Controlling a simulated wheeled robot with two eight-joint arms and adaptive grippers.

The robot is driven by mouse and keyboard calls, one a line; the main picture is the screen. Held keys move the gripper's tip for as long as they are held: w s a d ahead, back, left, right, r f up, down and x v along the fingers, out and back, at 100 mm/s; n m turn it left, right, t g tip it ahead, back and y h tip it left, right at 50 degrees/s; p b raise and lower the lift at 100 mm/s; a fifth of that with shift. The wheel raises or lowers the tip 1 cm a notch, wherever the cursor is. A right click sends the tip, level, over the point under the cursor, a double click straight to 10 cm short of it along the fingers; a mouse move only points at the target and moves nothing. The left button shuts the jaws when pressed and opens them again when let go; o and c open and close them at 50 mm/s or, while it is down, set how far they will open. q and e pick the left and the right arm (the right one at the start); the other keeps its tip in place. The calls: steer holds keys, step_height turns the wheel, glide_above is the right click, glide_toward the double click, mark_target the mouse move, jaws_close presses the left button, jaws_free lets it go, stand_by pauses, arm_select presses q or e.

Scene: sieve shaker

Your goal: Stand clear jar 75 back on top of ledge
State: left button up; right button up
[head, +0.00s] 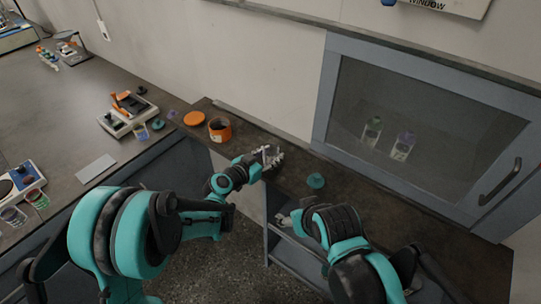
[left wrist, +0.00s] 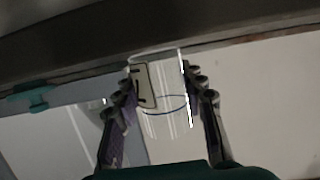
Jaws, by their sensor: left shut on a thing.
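The clear jar (left wrist: 163,110) with a pale label is between the two fingers of my left gripper (left wrist: 160,100), which is shut on it. In the head view my left gripper (head: 272,158) holds the small jar (head: 268,153) at the dark ledge (head: 355,192), near its front edge. In the left wrist view one end of the jar meets the dark ledge (left wrist: 80,35); I cannot tell if it touches. The jar number is not readable. My right gripper (head: 284,218) is low in front of the ledge, its fingers too small to read.
A teal lid (head: 316,181) lies on the ledge right of the jar. An orange jar (head: 220,130) and orange lid (head: 194,118) are left of it. A windowed cabinet (head: 425,120) with two bottles stands behind. The left bench (head: 60,115) carries balances and small jars.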

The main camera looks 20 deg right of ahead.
arm_select(q)
steer(key=o, duration=1.4)
steer(key=shift+r+p, duration=0.2)
steer(key=shift+p, duration=0.15)
steer(key=s+a+r+n+y, duration=0.2)
steer(key=s+a+n+y, duration=0.1)
steer(key=s+a, duration=0.5)
steer(key=s+a+r+n+g+y+p, duration=0.1)
steer(key=s+a+n+y, duration=0.3)
steer(key=s+a, duration=0.5)
steer(key=s+a+r+n+g+y+p, duration=0.1)
steer(key=s+a+r+n+y, duration=0.2)
steer(key=s+a, duration=0.5)
steer(key=shift+s+a+r+y, duration=0.15)
steer(key=shift+a+y, duration=0.1)
steer(key=shift+a, duration=1.5)
steer(key=shift+s+a+r+y, duration=0.1)
steer(key=shift+a+y, duration=0.2)
steer(key=shift+a, duration=1.45)
steer(key=shift+s+a+r+y, duration=0.15)
steer(key=shift+a+y, duration=0.1)
steer(key=shift+a, duration=1.5)
steer(key=shift+f, duration=0.1)
